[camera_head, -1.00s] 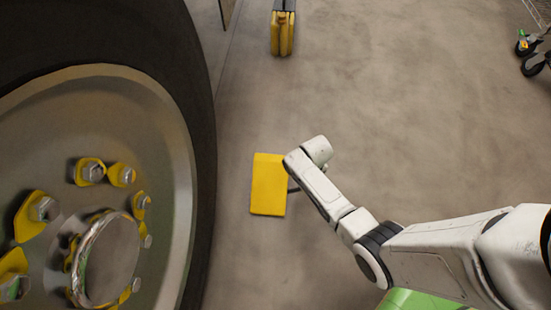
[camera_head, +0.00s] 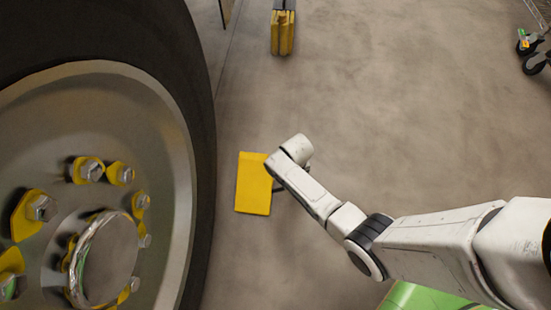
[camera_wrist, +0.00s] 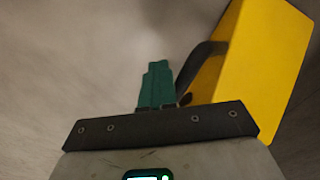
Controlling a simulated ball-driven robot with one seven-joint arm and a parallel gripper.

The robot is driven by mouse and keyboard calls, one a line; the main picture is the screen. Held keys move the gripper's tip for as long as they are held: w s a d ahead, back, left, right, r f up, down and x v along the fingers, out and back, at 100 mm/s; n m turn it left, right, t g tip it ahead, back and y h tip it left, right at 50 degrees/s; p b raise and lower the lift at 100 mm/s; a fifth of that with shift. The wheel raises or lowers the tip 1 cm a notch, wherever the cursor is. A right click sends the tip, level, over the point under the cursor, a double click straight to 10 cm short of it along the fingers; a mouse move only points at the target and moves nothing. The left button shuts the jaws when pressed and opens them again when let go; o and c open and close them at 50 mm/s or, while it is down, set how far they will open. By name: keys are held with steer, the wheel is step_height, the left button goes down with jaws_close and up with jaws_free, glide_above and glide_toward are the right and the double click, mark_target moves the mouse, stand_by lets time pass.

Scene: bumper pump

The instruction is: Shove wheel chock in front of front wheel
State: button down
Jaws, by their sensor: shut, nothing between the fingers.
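The yellow wheel chock (camera_head: 254,184) lies on the floor just right of the big front wheel (camera_head: 110,170) in the head view. A strip of bare floor shows between them. In the wrist view the chock (camera_wrist: 262,55) stands at the upper right with a dark handle on its near side. My gripper (camera_wrist: 157,82) is shut and empty, with its green fingers beside the handle. I cannot tell whether it touches the chock. In the head view my arm's end covers the chock's right edge and the fingers are hidden.
A second yellow and black block (camera_head: 283,30) stands on the floor at the top. A wheeled cart (camera_head: 533,50) shows its casters at the upper right. The floor (camera_head: 400,120) between them is clear.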

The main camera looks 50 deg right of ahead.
mark_target(260, 178)
steer(key=shift+w+a+b, duration=0.7)
steer(key=shift+w+a, duration=1.8)
steer(key=shift+w, duration=0.2)
steer(key=shift+w+a+b, duration=0.7)
steer(key=shift+w+a, duration=1.8)
steer(key=shift+w, duration=0.15)
steer(key=shift+s+d, duration=0.3)
steer(key=shift+s, duration=0.05)
steer(key=shift+s+d+p, duration=0.25)
steer(key=shift+d+p, duration=0.05)
steer(key=shift+p, duration=0.15)
steer(key=shift+s+d, duration=0.2)
steer(key=shift+s, duration=0.05)
steer(key=shift+s+d+p, duration=0.25)
steer(key=shift+p, duration=0.1)
